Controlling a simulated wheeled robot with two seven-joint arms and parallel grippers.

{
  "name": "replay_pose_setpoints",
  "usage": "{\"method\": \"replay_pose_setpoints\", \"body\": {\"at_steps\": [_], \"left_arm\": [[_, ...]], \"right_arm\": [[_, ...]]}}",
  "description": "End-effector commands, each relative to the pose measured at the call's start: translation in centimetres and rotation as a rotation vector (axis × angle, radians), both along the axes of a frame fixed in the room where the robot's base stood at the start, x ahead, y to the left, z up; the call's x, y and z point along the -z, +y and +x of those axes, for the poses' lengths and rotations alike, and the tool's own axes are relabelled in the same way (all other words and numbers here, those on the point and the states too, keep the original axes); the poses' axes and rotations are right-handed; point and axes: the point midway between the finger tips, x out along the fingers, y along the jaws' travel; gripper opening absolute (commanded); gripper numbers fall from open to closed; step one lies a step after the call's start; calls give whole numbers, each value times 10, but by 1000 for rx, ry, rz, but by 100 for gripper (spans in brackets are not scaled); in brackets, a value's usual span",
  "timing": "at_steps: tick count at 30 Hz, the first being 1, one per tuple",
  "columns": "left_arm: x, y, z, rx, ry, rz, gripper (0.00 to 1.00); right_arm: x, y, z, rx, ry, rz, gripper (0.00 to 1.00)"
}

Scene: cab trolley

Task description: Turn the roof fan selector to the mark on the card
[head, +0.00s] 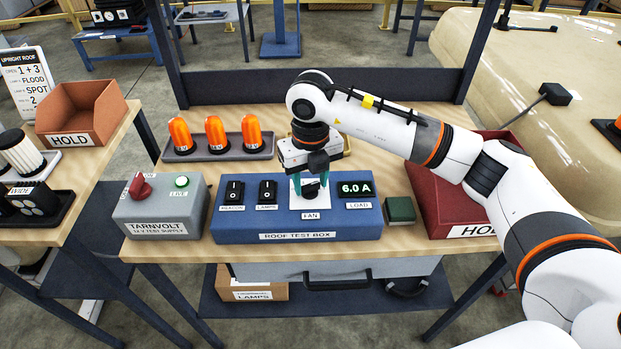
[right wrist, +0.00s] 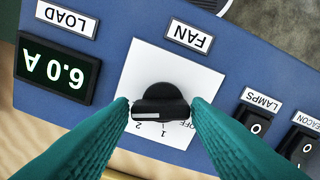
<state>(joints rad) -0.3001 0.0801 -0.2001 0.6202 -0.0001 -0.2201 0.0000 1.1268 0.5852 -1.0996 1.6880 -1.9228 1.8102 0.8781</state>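The roof test box (head: 230,222) is a blue box on the bench. Its fan selector (head: 311,190) is a black knob on a white plate labelled FAN. My right gripper (head: 311,182) is over it with teal fingers. In the right wrist view, the fingers lie against both ends of the knob (right wrist: 160,108), with no clear gap. The marks OFF, 1 and 2 show beside the knob; I cannot tell which one it points to. My left gripper is out of view.
The beacon switch (head: 233,192) and lamps switch (head: 267,191) are left of the selector. The load display (head: 356,188) reads 6.0 A. A grey test supply (head: 165,212) stands left, a green block (head: 400,210) right. Orange beacons (head: 216,134) stand in a tray behind.

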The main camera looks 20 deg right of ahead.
Motion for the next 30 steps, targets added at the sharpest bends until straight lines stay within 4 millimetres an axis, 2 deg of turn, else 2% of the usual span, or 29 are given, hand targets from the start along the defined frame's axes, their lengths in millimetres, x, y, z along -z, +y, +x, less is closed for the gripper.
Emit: {"method": "replay_pose_setpoints", "body": {"at_steps": [1, 3, 11, 14, 17, 24, 30], "left_arm": [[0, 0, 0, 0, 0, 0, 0], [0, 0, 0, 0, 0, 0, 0], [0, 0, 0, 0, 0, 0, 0], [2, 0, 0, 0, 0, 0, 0], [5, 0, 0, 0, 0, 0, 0], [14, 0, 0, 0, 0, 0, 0], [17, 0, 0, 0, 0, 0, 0]], "right_arm": [[0, 0, 0, 0, 0, 0, 53], [0, 0, 0, -1, 0, 0, 60], [0, 0, -1, -3, 2, 0, 60], [-6, 0, 0, -3, 0, 1, 60], [-20, 0, 0, -3, -2, 1, 60], [-71, 0, 0, -3, -4, 1, 60], [-106, 0, 0, -2, -2, -1, 60]]}}
